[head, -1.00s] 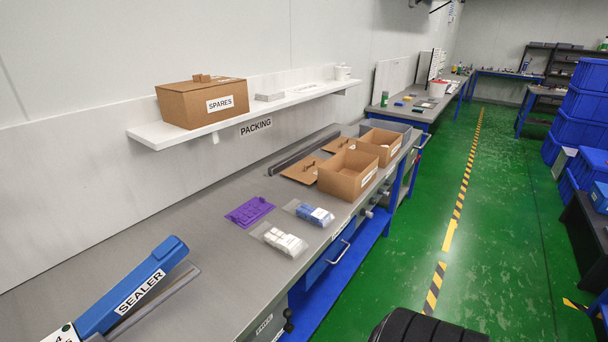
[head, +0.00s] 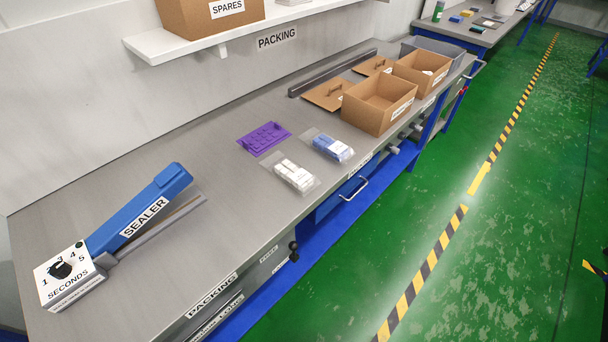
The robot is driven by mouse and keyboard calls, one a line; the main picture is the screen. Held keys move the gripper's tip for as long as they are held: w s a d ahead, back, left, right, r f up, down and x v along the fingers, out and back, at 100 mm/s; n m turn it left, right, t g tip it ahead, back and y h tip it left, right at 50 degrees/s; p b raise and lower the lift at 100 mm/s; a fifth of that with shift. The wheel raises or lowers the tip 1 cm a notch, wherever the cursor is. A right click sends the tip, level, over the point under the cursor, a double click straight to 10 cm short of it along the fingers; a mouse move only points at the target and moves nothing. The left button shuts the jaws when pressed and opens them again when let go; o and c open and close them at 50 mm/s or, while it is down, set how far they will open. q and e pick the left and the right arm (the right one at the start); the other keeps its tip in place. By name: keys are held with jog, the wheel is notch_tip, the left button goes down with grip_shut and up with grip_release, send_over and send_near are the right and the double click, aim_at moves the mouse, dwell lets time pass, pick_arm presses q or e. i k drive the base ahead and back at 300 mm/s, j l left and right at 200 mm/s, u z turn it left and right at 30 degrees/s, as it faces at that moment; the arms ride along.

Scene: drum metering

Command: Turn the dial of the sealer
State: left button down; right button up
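The sealer (head: 136,212) stands at the near left end of the grey packing bench, its blue arm raised at a slant. Its white control box (head: 72,284) has a black dial (head: 61,269) on top, ringed by numbers and labelled SECONDS. The exact number the dial points to is too small to tell. Neither of my grippers shows in the head view.
The bench (head: 205,168) also holds a purple mat (head: 264,138), bags of white blocks (head: 294,176) and blue blocks (head: 333,148), and open cardboard boxes (head: 380,103). A wall shelf (head: 185,48) carries the SPARES box (head: 208,14). Green floor is clear to the right.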

aim_at(61, 270)
jog(key=u, duration=1.7)
